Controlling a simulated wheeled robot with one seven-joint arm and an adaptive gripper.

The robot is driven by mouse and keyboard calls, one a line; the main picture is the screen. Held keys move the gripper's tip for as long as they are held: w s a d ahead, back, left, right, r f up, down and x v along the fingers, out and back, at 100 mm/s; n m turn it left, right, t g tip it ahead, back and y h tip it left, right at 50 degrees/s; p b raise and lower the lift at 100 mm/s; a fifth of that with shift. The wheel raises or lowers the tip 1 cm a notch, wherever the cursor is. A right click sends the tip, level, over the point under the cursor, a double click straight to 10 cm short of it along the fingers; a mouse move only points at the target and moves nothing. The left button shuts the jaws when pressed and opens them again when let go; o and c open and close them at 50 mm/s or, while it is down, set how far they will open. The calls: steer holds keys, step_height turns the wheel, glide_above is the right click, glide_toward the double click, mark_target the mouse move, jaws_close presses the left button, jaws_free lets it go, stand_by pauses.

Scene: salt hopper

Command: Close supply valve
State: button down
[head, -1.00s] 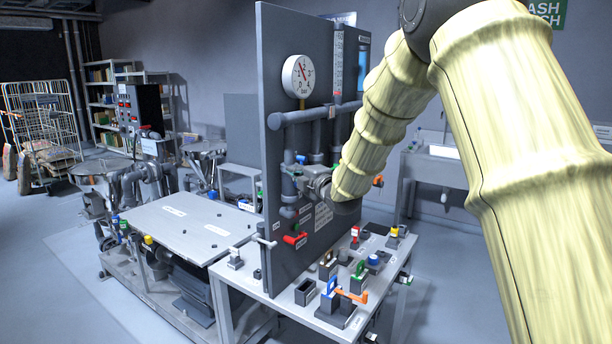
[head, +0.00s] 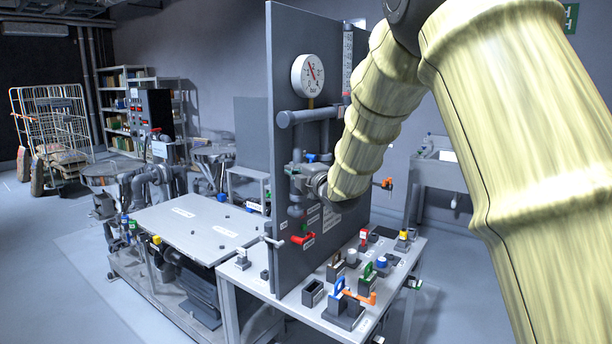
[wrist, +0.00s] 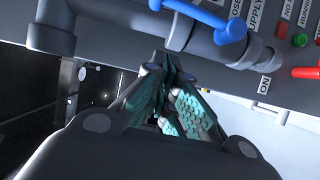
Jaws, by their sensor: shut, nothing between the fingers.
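The supply valve has a blue lever (wrist: 200,14) on a grey pipe fitting (wrist: 229,38) at the top of the wrist view, beside a "SUPPLY" label (wrist: 256,14). The lever slants down to the right in that view. A little of its blue (head: 311,158) shows in the head view on the panel's pipework, just above my wrist. My gripper (wrist: 167,72) is shut and empty, with its fingertips close below the pipe and to the lower left of the lever. I cannot tell whether they touch the pipe. In the head view my arm largely hides the gripper.
The upright grey panel (head: 285,235) carries a round pressure gauge (head: 308,76) and a red lever (head: 302,239). The bench (head: 250,290) below holds several small fixtures, including an orange handle (head: 360,297). A low metal table (head: 190,228) stands to the left.

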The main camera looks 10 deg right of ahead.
steer(key=b+v, duration=0.2)
steer(key=v, duration=0.8)
steer(key=shift+b, duration=0.4)
